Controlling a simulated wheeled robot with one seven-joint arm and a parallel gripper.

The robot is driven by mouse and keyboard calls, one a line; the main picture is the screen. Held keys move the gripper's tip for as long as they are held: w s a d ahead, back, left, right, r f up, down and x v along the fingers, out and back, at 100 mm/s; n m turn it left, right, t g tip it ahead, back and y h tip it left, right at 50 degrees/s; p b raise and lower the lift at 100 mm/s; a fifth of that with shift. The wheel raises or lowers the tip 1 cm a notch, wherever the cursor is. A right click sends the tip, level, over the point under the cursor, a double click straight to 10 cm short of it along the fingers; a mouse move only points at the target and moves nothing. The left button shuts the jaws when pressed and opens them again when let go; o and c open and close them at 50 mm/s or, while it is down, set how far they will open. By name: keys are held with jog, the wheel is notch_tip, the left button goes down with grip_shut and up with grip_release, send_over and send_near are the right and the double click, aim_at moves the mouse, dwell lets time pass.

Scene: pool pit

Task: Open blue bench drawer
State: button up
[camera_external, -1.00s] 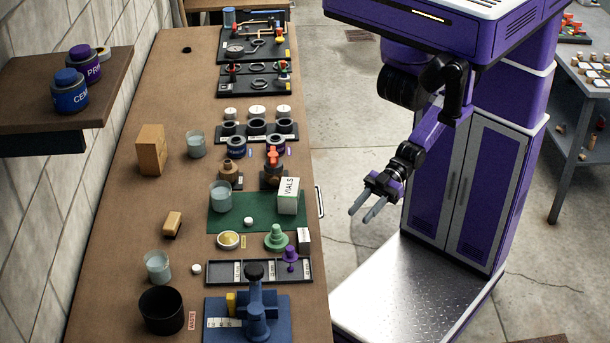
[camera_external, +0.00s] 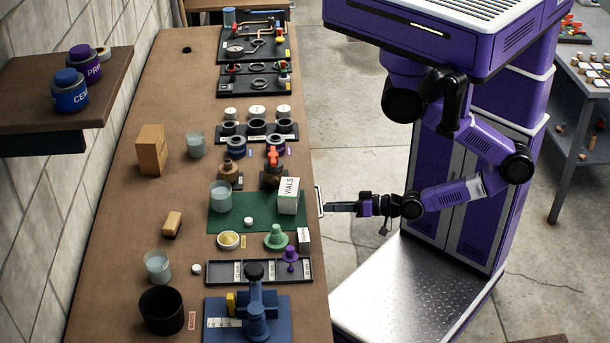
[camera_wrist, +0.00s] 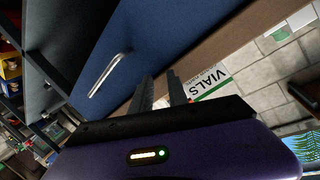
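The blue drawer front (camera_wrist: 140,45) fills the upper middle of the wrist view, below the brown bench top. Its silver bar handle (camera_wrist: 108,74) shows left of my fingers there. In the external view the handle (camera_external: 320,201) sticks out past the bench's right edge; the drawer front is hidden from that side. My gripper (camera_external: 328,208) is level and points left at the bench edge, with its tips close to the handle. In the wrist view my gripper (camera_wrist: 160,82) has its two dark fingers apart, with nothing visible between them. Contact with the handle cannot be made out.
The bench top (camera_external: 180,215) holds a green mat (camera_external: 233,222) with a white VIALS box (camera_external: 289,195) near the edge. A black tray (camera_external: 232,271) and a blue stand (camera_external: 255,312) are nearer the front. The floor (camera_external: 345,120) right of the bench is clear.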

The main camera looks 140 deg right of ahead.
aim_at(320, 201)
jog(key=s+d+f+m+g+h+b, duration=0.1)
jog(key=s+d+f+m+g, duration=0.2)
jog(key=m, duration=0.5)
jog(key=s+f+m+g+h, duration=0.25)
jog(key=m+g, duration=0.25)
jog(key=m, duration=0.4)
jog(key=shift+y, duration=0.35)
jog(key=shift+s+d+f, duration=0.1)
jog(key=shift+d+f, duration=0.25)
jog(key=shift+d, duration=0.85)
jog(key=shift+s+d+f, duration=0.1)
jog(key=shift+d+f, duration=0.2)
jog(key=shift+d, duration=0.9)
jog(key=shift+s+d+f, duration=0.1)
jog(key=shift+d+f, duration=0.25)
jog(key=shift+d, duration=0.85)
grip_shut()
